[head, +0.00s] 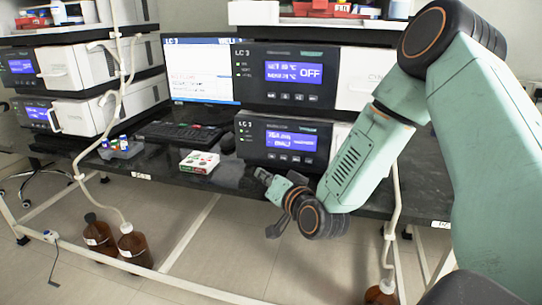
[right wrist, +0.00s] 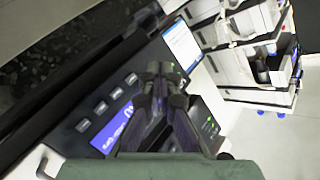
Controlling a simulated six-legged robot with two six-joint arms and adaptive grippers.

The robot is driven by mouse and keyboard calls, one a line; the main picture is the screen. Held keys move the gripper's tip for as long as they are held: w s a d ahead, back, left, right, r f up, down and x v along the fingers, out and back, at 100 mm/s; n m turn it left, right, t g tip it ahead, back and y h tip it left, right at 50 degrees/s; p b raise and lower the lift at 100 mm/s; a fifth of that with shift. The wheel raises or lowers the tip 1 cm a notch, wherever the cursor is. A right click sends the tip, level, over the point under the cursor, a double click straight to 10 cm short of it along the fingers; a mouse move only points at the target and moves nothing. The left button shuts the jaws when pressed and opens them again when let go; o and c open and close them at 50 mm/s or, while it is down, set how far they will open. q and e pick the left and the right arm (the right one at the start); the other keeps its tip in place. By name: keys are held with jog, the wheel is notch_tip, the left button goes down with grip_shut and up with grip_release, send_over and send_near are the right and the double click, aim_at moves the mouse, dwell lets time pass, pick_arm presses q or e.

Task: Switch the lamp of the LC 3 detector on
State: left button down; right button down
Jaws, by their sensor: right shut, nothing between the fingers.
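The LC 3 stack shows two dark-fronted units in the head view. The lower unit (head: 283,141) has a blue display (head: 291,140) with small text that looks like a wavelength in nm, and a row of buttons (head: 282,158) below it; it appears to be the detector. My right gripper (head: 262,176) is shut and empty, just in front of and below this unit's lower left part. In the right wrist view the shut fingers (right wrist: 160,70) lie in front of a panel with a blue display (right wrist: 112,130) and several buttons (right wrist: 100,106). Contact cannot be told. My left gripper is out of view.
The upper LC 3 unit (head: 287,75) displays OFF. A monitor (head: 202,70), a keyboard (head: 180,133) and a mouse (head: 228,145) stand to the left. A white box (head: 199,162) with red and green parts lies near the dark bench's front edge. Brown bottles (head: 134,247) stand on the floor.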

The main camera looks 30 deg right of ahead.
jog(key=shift+w+d, duration=2)
jog(key=shift+d, duration=0.25)
jog(key=shift+w+d, duration=0.1)
jog(key=shift+d, duration=0.05)
jog(key=shift+w+d, duration=0.2)
jog(key=shift+w+d, duration=0.25)
jog(key=shift+d, duration=0.05)
dwell(0.6)
jog(key=shift+s+a, duration=0.1)
dwell(0.3)
jog(key=shift+s+a+p, duration=0.3)
jog(key=shift+s+a, duration=0.15)
jog(key=shift+a, duration=0.1)
jog(key=shift+s+a, duration=0.8)
jog(key=shift+a, duration=0.15)
jog(key=shift+s+a, duration=0.85)
jog(key=shift+a, duration=0.1)
